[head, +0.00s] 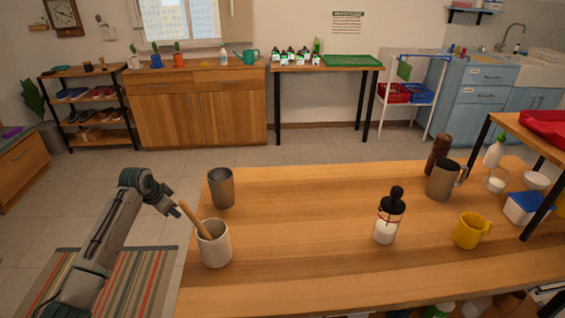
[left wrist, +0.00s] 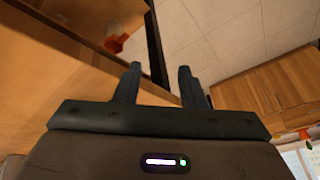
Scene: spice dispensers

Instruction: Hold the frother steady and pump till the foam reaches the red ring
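The frother (head: 384,228) is a clear jar with a black lid and round knob, upright on the wooden table right of centre in the head view. White liquid or foam fills its lower part, and a thin red ring shows above the white. My left gripper (head: 172,208) is at the table's left edge, far left of the frother, beside the white crock. In the left wrist view my left gripper (left wrist: 160,72) has its two fingers apart with nothing between them. The frother does not show there. My right gripper is in neither view.
A white crock (head: 215,248) with a wooden handle and a grey metal cup (head: 222,190) stand at the left. A yellow mug (head: 468,231), steel pitcher (head: 441,181) and brown mill (head: 438,153) stand right of the frother. The table's middle (head: 300,220) is clear.

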